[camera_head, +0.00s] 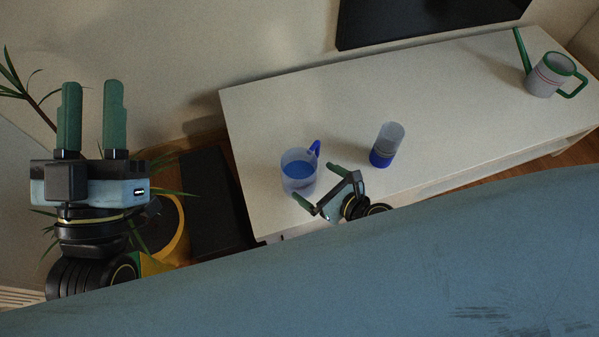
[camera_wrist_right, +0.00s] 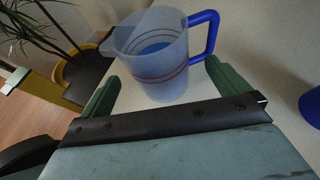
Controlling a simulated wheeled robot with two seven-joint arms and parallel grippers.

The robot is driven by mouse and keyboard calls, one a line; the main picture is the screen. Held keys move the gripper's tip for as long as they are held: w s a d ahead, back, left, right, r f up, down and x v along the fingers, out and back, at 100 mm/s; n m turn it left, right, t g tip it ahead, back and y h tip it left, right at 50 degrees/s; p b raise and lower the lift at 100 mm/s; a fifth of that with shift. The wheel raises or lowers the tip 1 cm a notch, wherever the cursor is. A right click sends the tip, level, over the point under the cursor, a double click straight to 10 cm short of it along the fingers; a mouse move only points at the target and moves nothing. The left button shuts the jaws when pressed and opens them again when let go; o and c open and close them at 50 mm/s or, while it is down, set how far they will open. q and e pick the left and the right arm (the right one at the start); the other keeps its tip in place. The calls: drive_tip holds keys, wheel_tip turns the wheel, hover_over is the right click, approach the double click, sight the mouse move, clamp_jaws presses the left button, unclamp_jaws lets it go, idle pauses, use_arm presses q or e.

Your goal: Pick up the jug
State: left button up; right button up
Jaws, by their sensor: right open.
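The jug (camera_head: 298,178) is translucent with a blue handle and blue inside, and stands upright near the left end of the white table. In the right wrist view the jug (camera_wrist_right: 158,65) shows a spout at left, the handle at right and thin red bands. My right gripper (camera_head: 318,187) is open at the jug's near right side. In the wrist view its green fingers (camera_wrist_right: 160,80) are spread to either side of the jug's lower body; I cannot tell whether they touch it. My left gripper (camera_head: 92,88) is open and empty, left of the table, far from the jug.
A clear cup with a blue base (camera_head: 387,146) stands right of my right gripper. A watering can (camera_head: 548,76) with green handle and spout is at the table's (camera_head: 450,110) far right. A dark screen (camera_head: 425,20) is behind. A plant in a yellow pot (camera_head: 172,235) stands left.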

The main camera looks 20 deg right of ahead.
sight(303, 174)
drive_tip(key=x, duration=0.5)
drive_tip(key=shift+a+r+b, duration=0.15)
drive_tip(key=shift+a+b, duration=0.1)
drive_tip(key=shift+b, duration=0.05)
drive_tip(key=shift+c, duration=0.3)
drive_tip(key=c, duration=1)
drive_tip(key=shift+r, duration=0.1)
drive_tip(key=shift+c, duration=0.7)
